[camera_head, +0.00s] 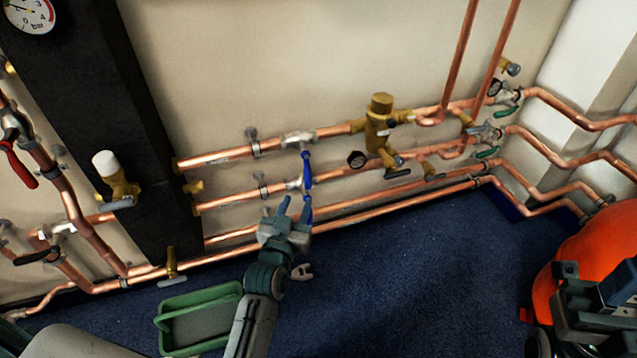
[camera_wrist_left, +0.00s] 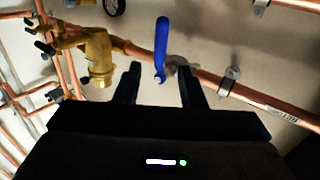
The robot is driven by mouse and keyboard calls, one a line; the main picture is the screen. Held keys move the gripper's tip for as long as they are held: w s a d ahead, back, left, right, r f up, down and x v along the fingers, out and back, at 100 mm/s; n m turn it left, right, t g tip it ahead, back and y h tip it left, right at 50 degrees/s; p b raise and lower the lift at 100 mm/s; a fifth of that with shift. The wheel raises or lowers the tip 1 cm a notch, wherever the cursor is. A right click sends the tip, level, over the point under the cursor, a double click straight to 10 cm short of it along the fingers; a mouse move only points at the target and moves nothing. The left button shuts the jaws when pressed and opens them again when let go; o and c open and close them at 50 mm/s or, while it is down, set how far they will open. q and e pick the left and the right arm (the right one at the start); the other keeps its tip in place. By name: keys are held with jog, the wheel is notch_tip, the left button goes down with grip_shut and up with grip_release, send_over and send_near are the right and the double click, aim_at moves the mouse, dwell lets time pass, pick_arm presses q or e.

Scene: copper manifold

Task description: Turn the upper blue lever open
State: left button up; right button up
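The upper blue lever (camera_head: 307,168) hangs down from its valve (camera_head: 298,138) on the upper copper pipe, crosswise to that pipe. A lower blue lever (camera_head: 309,207) hangs from the valve on the pipe below, close to my left gripper (camera_head: 295,208). My left gripper is open and reaches up from below in the head view. In the left wrist view, a blue lever (camera_wrist_left: 162,48) shows in the gap between my open left gripper's fingers (camera_wrist_left: 160,84), with no visible contact. Dark parts at the lower right seem to be my right gripper (camera_head: 595,305); its fingers are unclear.
Pipe clips (camera_head: 254,142) and a dark column (camera_head: 105,110) are on the left. A green tray (camera_head: 200,315) and an orange tank (camera_head: 600,255) stand on the blue floor (camera_head: 420,270).

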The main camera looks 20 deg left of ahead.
aim_at(307, 179)
pick_arm(q)
jog(key=w+b, duration=0.2)
jog(key=w, duration=0.8)
jog(key=shift+w+b, duration=0.25)
jog(key=shift+b, duration=0.05)
jog(key=shift+c, duration=0.5)
grip_shut()
